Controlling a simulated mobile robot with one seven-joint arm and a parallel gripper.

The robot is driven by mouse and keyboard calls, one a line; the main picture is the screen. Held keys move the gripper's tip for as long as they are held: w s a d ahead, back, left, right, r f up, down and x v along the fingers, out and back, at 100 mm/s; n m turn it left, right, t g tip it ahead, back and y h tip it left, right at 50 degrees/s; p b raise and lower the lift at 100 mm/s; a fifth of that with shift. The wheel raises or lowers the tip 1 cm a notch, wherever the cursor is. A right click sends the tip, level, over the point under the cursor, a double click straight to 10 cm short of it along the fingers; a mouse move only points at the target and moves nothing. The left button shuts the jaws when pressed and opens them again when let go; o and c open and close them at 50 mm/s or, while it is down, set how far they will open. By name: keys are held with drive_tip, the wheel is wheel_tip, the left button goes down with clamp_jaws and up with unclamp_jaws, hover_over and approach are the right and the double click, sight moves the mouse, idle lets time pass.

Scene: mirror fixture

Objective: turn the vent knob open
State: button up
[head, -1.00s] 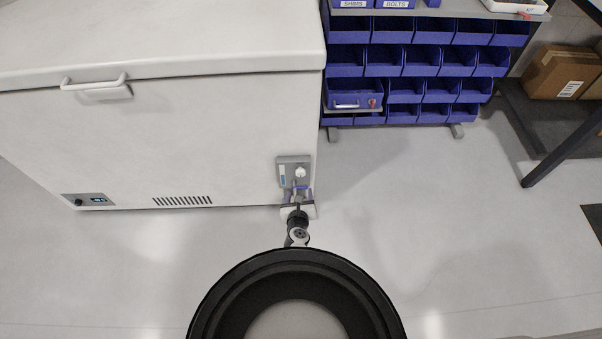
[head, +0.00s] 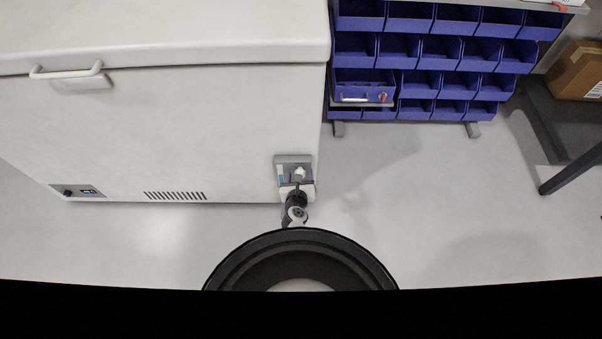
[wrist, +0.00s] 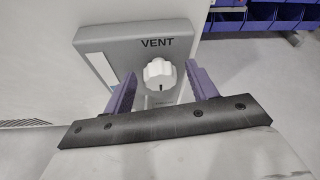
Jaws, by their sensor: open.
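The vent knob (wrist: 160,74) is a white scalloped knob on a grey plate (wrist: 118,50) marked VENT, fixed low on the right end of the white chest freezer's front. A dark mark shows at the knob's lower edge in the wrist view. The knob also shows small in the head view (head: 299,172). My gripper (wrist: 160,83) is open, its two purple fingers apart on the left and right of the knob. I see gaps between the knob and both fingers. In the head view my gripper is partly hidden by my wrist, just below the plate.
The white freezer (head: 200,125) has a lid handle (head: 68,72) and a small control panel (head: 78,191). A rack of blue bins (head: 420,50) stands to the right. A cardboard box (head: 575,72) sits at the far right. The floor right of the freezer is clear.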

drive_tip(key=shift+r, duration=0.1)
drive_tip(key=c, duration=1)
drive_tip(key=shift+a+n+b, duration=0.1)
drive_tip(key=shift+n+b, duration=0.4)
drive_tip(key=shift+n+h, duration=0.4)
drive_tip(key=shift+h, duration=0.1)
drive_tip(key=o, duration=1)
drive_tip(key=shift+s, duration=0.2)
